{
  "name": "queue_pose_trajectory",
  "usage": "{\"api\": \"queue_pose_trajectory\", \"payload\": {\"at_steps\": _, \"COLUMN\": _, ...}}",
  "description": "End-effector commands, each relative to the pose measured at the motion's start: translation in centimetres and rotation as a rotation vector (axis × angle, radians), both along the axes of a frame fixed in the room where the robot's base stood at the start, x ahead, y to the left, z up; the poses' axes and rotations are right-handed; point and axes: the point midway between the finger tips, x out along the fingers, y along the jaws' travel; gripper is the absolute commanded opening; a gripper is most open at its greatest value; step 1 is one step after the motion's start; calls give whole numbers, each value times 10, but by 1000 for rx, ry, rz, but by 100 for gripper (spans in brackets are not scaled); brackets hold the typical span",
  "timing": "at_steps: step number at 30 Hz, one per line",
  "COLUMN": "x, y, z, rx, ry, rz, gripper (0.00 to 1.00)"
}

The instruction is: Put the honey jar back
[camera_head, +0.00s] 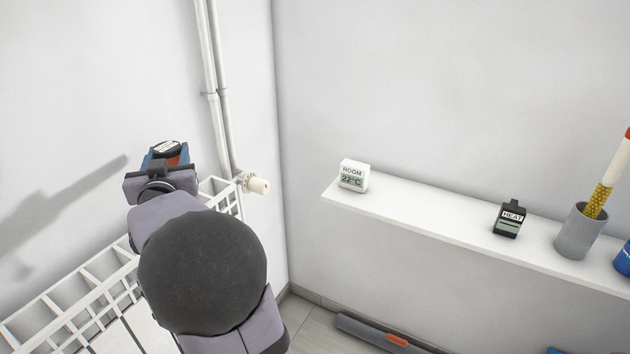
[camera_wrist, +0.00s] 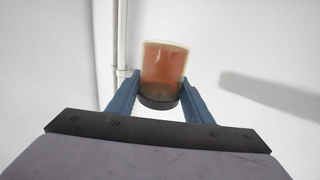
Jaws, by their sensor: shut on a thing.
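The honey jar (camera_wrist: 163,66) is an amber cylinder with a pale rim at one end and a dark band at the other, which lies toward my gripper in the wrist view. My gripper (camera_wrist: 161,84) is shut on it, with one blue finger on each side. In the head view, my gripper (camera_head: 167,156) is at the left above the white radiator, near the wall.
White pipes (camera_head: 212,90) and a radiator valve knob (camera_head: 258,185) stand just right of my gripper. The radiator (camera_head: 60,317) is below. A white wall shelf (camera_head: 420,213) at right holds a ROOM display (camera_head: 353,174), a HEAT box (camera_head: 509,219) and a grey cup (camera_head: 577,232), with bare stretches between.

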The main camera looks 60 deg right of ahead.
Motion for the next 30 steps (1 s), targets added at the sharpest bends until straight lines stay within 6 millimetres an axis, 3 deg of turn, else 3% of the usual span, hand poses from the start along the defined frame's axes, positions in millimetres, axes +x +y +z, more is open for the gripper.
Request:
{"api": "queue_pose_trajectory", "payload": {"at_steps": 5, "x": -19, "y": -30, "z": -3, "rx": -2, "ry": -2, "rz": -61, "gripper": 10}}
{"api": "queue_pose_trajectory", "payload": {"at_steps": 11, "x": -59, "y": -89, "z": -33, "rx": 0, "ry": 3, "rz": -186, "gripper": 10}}
{"api": "queue_pose_trajectory", "payload": {"at_steps": 23, "x": -182, "y": -220, "z": -109, "rx": -2, "ry": 0, "rz": -495, "gripper": 10}}
{"api": "queue_pose_trajectory", "payload": {"at_steps": 30, "x": -273, "y": -289, "z": -139, "rx": -3, "ry": -2, "rz": -699, "gripper": 10}}
